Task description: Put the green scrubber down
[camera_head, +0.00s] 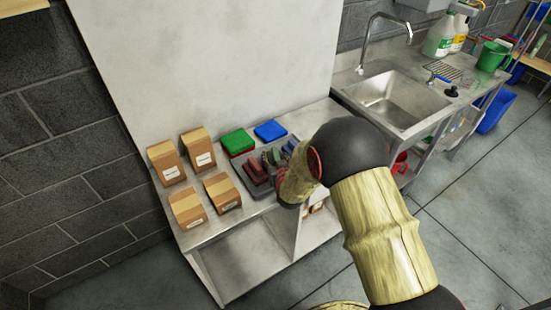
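A dark grey tray (262,190) sits on the steel table, with red scrubbers (255,168) in its left part. A small greenish piece (274,157) shows in the tray's right part, close to my wrist; I cannot tell whether it is the green scrubber, or whether it is held. My gripper (288,190) is at the tray's right side, mostly hidden behind my wrist. Its fingers cannot be made out, so neither its opening nor any hold shows.
Green pads (237,141) and blue pads (270,130) lie behind the tray. Several cardboard boxes (187,207) stand at the left. A steel sink (398,100) is at the right. Bare tabletop (318,112) shows at the back right, and a wall panel rises behind the table.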

